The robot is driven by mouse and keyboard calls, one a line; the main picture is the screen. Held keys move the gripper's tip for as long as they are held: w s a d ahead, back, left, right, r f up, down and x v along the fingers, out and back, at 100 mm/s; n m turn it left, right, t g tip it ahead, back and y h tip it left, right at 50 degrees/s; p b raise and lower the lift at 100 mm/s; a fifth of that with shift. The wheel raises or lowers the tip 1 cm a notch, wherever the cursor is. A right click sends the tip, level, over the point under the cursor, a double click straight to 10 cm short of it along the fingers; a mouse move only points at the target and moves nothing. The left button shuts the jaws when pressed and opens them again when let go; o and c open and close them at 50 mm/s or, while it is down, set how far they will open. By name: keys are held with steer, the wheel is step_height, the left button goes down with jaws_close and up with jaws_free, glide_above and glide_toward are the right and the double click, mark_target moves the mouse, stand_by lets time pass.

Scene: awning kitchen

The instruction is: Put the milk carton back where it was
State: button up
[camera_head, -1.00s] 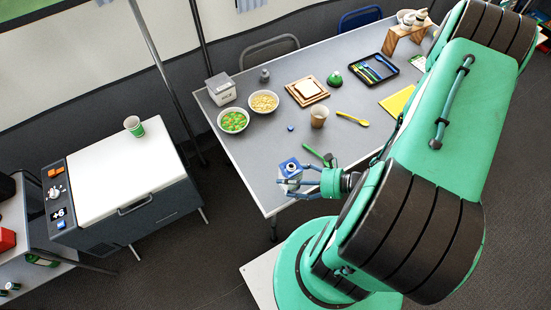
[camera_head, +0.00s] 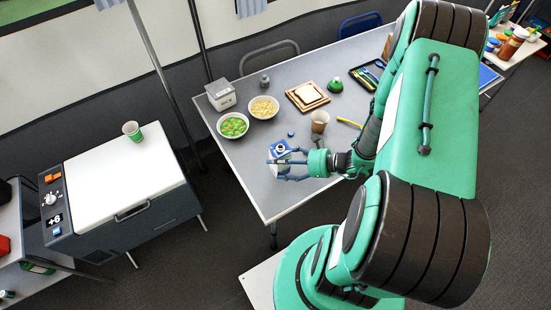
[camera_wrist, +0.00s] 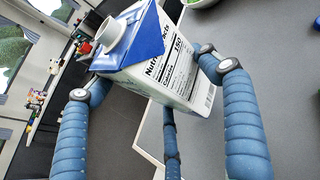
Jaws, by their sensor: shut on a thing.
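The milk carton (camera_head: 281,160) is white with a blue top and a white cap. My gripper (camera_head: 285,162) is shut on it, over the near left part of the table. In the wrist view the carton (camera_wrist: 165,58) sits tilted between the blue fingers of my gripper (camera_wrist: 155,80), and its printed side panel faces the camera. I cannot tell from the head view whether the carton's bottom touches the table.
A small blue cap (camera_head: 291,134) lies near the carton. The table's front left corner is clear.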

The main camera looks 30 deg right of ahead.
steer(key=w, duration=0.3)
steer(key=w+d+b, duration=0.1)
steer(key=w, duration=0.1)
steer(key=shift+w+f, duration=0.1)
steer(key=shift+f, duration=0.15)
steer(key=shift+f+b, duration=0.6)
steer(key=shift+f, duration=1.15)
steer(key=o, duration=1.2)
steer(key=shift+f, duration=0.1)
steer(key=shift+o, duration=0.2)
steer(key=shift+d, duration=0.1)
